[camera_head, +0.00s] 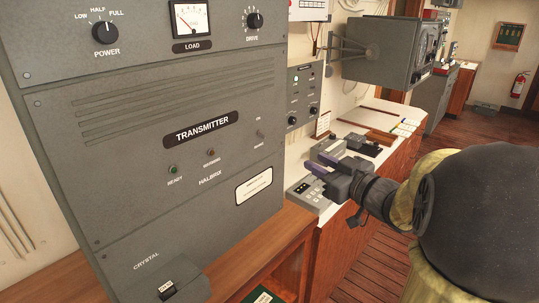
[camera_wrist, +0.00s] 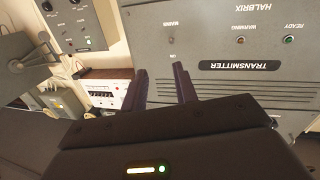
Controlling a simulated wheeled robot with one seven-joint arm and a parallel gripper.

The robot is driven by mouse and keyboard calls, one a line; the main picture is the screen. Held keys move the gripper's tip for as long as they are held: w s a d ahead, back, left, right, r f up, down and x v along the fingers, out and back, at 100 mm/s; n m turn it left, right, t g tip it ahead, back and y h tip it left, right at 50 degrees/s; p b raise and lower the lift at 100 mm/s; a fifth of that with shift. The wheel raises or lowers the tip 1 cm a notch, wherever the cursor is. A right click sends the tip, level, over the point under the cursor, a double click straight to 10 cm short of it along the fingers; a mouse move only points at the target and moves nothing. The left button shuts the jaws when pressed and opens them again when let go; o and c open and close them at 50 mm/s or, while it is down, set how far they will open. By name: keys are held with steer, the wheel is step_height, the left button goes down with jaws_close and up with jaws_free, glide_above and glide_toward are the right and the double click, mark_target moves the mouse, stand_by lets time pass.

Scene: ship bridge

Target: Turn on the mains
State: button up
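The mains switch (camera_head: 260,134) is a small toggle on the grey transmitter panel (camera_head: 130,115), between the "ON" and "MAINS" labels. It also shows upside down in the wrist view (camera_wrist: 172,40), just beyond my fingertips. I cannot tell clearly which way its lever points. My gripper (camera_head: 316,161) is to the right of the panel in the head view, with its dark fingers pointing left. In the wrist view my gripper (camera_wrist: 160,68) has its two fingers apart with nothing between them. It appears not to touch the switch.
The green ready lamp (camera_head: 173,168) and the warning lamp (camera_head: 213,162) sit left of the switch. The power knob (camera_head: 105,33) is above. A smaller panel (camera_head: 304,94) with a lit green lamp and a long counter (camera_head: 384,150) with equipment are behind my gripper.

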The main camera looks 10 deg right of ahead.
mark_target(262, 135)
steer(key=shift+s+a+r+n+y, duration=0.1)
steer(key=shift+s+a+n+y, duration=0.15)
steer(key=shift+s+n+y, duration=0.4)
steer(key=shift+w, duration=0.2)
steer(key=p+x, duration=0.3)
steer(key=x, duration=1.4)
steer(key=shift+a, duration=0.15)
steer(key=shift+w, duration=0.1)
steer(key=shift+c, duration=0.4)
jaws_close()
